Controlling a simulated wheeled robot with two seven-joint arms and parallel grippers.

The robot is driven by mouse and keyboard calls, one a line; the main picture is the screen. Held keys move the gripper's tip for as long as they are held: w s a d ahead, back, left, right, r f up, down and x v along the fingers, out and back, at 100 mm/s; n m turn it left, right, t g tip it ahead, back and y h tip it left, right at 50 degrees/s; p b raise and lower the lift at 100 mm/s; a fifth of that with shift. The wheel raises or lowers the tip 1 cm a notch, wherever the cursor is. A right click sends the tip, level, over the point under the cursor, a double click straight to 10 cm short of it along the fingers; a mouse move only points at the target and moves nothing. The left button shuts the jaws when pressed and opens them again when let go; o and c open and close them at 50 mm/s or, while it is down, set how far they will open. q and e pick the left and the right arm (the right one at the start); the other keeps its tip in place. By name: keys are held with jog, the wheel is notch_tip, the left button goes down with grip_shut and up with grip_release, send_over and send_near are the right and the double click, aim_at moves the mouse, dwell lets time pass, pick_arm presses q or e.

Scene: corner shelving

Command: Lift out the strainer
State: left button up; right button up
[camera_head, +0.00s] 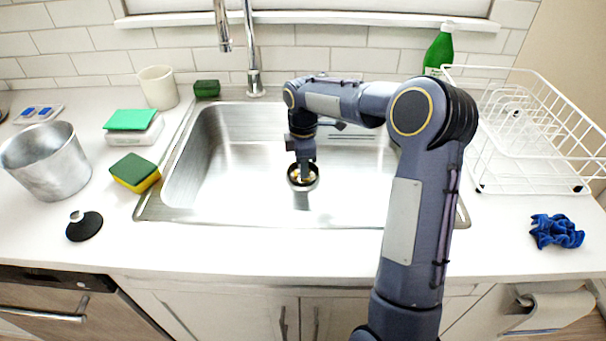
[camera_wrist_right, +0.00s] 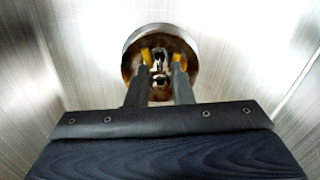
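The strainer (camera_wrist_right: 130,55) sits in the drain at the bottom of the sink (camera_head: 225,135), a round metal cup with a small post in its middle and yellowish bits inside. It also shows in the head view (camera_head: 303,186), partly covered by my gripper. My right gripper (camera_wrist_right: 161,62) reaches down over it, with its fingers apart on either side of the post. I see a small gap beside the post, so the fingers do not look closed on it. My left gripper is not in view.
On the left counter are a metal bin (camera_head: 45,165), a black stopper (camera_head: 84,227), a green-yellow sponge (camera_head: 135,172) and a cup (camera_head: 158,87). A dish rack (camera_head: 535,183) and blue cloth (camera_head: 556,231) are at the right. The faucet (camera_head: 254,80) stands behind the sink.

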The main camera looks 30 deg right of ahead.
grip_shut()
jog(key=shift+r, duration=0.1)
